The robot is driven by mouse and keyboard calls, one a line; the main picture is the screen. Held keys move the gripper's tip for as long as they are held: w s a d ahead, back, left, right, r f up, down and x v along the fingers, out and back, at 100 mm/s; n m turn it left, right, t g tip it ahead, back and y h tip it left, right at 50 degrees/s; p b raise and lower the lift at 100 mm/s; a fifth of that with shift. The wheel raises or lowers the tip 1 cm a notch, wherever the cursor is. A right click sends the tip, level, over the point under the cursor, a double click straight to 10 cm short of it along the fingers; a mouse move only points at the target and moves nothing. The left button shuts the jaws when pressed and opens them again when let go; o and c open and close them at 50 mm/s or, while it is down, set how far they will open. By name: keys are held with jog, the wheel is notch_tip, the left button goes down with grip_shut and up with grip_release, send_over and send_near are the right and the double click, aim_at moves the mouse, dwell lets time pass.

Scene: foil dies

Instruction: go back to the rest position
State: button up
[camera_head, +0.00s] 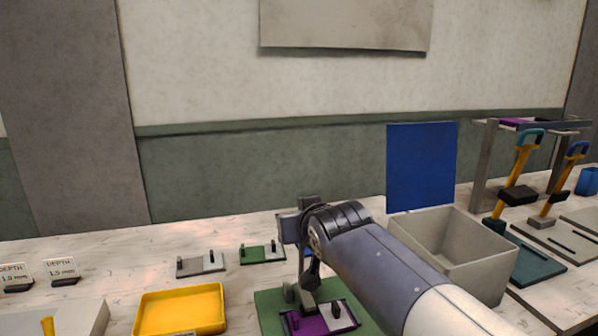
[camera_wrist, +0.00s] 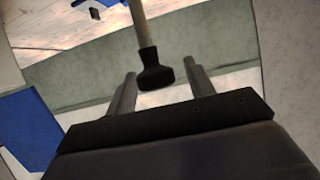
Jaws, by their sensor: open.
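My gripper (camera_head: 300,292) is in the middle of the head view, just over or behind a purple die (camera_head: 310,322) on a green mat (camera_head: 268,308). The head view does not show clearly whether they touch. In the wrist view my two fingers (camera_wrist: 160,68) stand apart. A grey rod with a black end (camera_wrist: 154,76) shows between them in the picture, with gaps on both sides. I cannot tell what it belongs to or how near it is.
A yellow tray (camera_head: 180,308) lies left of the mat. Grey (camera_head: 201,264) and green (camera_head: 263,253) dies stand behind. A grey bin (camera_head: 470,262) with a blue panel (camera_head: 421,167) behind it stands right, near yellow-levered presses (camera_head: 520,180). Depth signs (camera_head: 62,270) stand left.

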jog(key=w+a+f+g+h+p, duration=0.1)
jog(key=w+g+p, duration=0.3)
jog(key=p, duration=0.7)
jog(key=w+a+f+g+h+p, duration=0.1)
jog(key=w+f+g+p, duration=0.2)
jog(key=w+p, duration=0.3)
jog(key=shift+a+f+g+p, duration=0.4)
jog(key=shift+g+p, duration=0.1)
jog(key=shift+p, duration=2.1)
jog(key=shift+d, duration=0.15)
